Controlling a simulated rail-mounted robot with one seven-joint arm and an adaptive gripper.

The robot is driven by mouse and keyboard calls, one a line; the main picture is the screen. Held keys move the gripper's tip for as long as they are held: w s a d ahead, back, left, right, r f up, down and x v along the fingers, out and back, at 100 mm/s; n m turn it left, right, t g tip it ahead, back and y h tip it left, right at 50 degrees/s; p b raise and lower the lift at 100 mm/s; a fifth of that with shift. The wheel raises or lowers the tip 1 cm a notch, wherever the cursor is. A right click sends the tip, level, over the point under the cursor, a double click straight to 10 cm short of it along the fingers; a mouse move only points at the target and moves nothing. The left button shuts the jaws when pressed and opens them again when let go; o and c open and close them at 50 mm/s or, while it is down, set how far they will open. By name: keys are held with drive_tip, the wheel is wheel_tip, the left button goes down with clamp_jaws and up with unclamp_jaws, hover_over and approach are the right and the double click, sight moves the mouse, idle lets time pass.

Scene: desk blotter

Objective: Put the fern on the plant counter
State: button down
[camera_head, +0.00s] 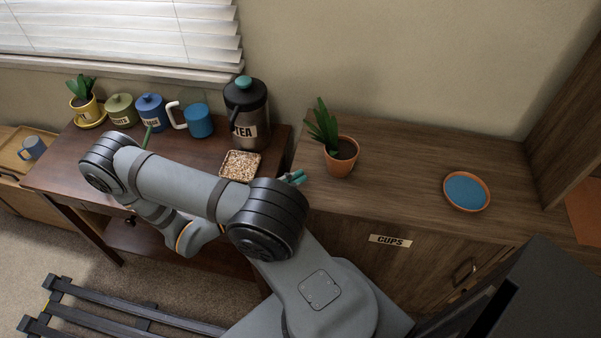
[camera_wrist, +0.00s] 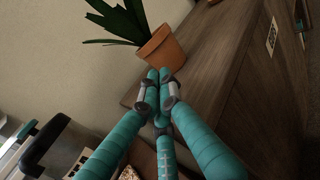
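A leafy green plant in a terracotta pot, taken as the fern (camera_head: 341,157), stands upright on the wooden counter (camera_head: 400,190) with the CUPS label. It also shows at the top of the wrist view (camera_wrist: 166,50). My gripper (camera_head: 293,177) is left of the pot, near the counter's left end. In the wrist view its teal fingertips (camera_wrist: 158,76) are together, with nothing seen between them. They overlap the pot's lower edge in the picture; I cannot tell whether they touch it. No label in view names a plant counter.
A blue dish with an orange rim (camera_head: 466,191) sits right of the fern. The darker left desk holds a yellow potted plant (camera_head: 86,107), canisters, a blue mug (camera_head: 199,120), a TEA dispenser (camera_head: 246,112) and a grain tray (camera_head: 240,165). Counter space between pot and dish is clear.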

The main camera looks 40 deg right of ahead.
drive_tip(key=a, duration=0.7)
drive_tip(key=shift+w+a+b, duration=0.3)
drive_tip(key=shift+w+b, duration=0.05)
drive_tip(key=shift+w, duration=0.1)
drive_tip(key=shift+d, duration=0.15)
